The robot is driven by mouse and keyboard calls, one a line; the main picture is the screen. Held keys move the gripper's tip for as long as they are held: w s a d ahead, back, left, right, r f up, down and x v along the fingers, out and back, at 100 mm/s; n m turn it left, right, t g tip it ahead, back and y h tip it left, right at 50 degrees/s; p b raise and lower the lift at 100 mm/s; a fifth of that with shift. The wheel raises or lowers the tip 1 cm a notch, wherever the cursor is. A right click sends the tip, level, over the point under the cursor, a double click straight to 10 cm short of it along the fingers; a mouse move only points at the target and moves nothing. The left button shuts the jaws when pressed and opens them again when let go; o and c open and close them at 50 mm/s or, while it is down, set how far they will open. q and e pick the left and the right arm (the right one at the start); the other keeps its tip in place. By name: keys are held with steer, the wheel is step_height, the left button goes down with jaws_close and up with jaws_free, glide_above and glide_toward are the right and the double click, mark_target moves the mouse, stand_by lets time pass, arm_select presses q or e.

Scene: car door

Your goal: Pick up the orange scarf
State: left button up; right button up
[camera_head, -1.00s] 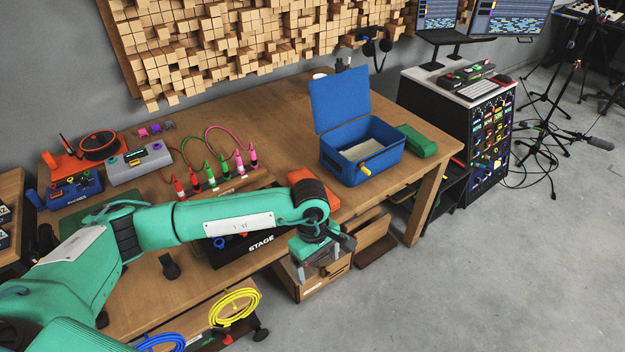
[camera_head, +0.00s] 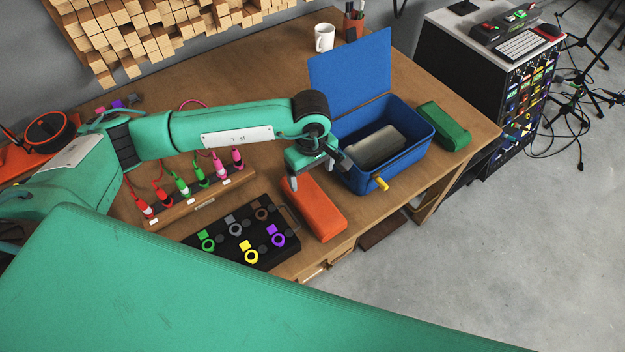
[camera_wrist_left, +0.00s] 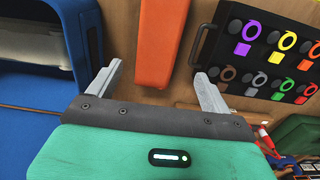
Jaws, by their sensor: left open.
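The orange scarf (camera_head: 318,212) looks like a folded, rounded oblong block. It lies on the wooden bench near the front edge, between the blue box and the black pedal board. In the left wrist view the scarf (camera_wrist_left: 158,40) runs down from the top edge to between the fingertips. My left gripper (camera_head: 319,174) is open and empty, just behind the far end of the scarf. Its fingers (camera_wrist_left: 158,70) stand on either side of the scarf's near end in the wrist view. Whether they touch it, I cannot tell. My right gripper is not in view.
An open blue box (camera_head: 418,150) holding a grey-green item stands right of the scarf. A green block (camera_head: 443,126) lies beyond it. The black board (camera_head: 235,232) with coloured knobs lies at left. A white mug (camera_head: 324,37) stands behind. My own green link covers the foreground.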

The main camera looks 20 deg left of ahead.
arm_select(q)
steer(key=p, duration=0.1)
glide_above(312, 199)
step_height(312, 199, down, 4)
steer(key=shift+s+f, duration=0.15)
step_height(312, 199, down, 4)
steer(key=shift+p, duration=0.5)
steer(key=shift+f, duration=0.2)
step_height(312, 199, down, 4)
steer(key=shift+f+p, duration=0.1)
steer(key=shift+p, duration=1.1)
steer(key=shift+f, duration=0.2)
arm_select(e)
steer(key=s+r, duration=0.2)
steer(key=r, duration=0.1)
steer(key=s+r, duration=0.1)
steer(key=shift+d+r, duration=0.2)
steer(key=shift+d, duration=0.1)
arm_select(q)
steer(key=shift+c, duration=0.4)
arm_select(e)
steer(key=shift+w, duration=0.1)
arm_select(q)
steer(key=shift+w, duration=0.2)
steer(key=c, duration=0.6)
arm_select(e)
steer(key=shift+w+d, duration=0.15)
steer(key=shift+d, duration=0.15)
